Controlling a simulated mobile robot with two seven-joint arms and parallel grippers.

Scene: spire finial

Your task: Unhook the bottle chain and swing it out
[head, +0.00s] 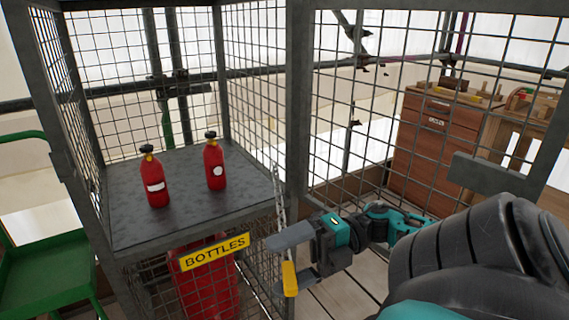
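The bottle chain (281,207) hangs at the front right corner post of the bottle cage, and its lower part passes behind my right gripper. A yellow grip (289,279) shows just below, beside the lower fingertip; I cannot tell how it joins the chain. My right gripper (285,260) reaches in from the right with its grey fingers spread apart. The yellow grip overlaps the gap near the lower finger, and I cannot tell whether they touch. My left gripper is out of view.
Two small red bottles (157,181) (215,166) stand on the cage's grey top shelf (185,200). A yellow BOTTLES sign (215,252) is on its front, with a large red bottle (205,285) behind mesh below. A green frame (40,265) stands left; a wooden drawer cabinet (430,145) stands behind mesh at right.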

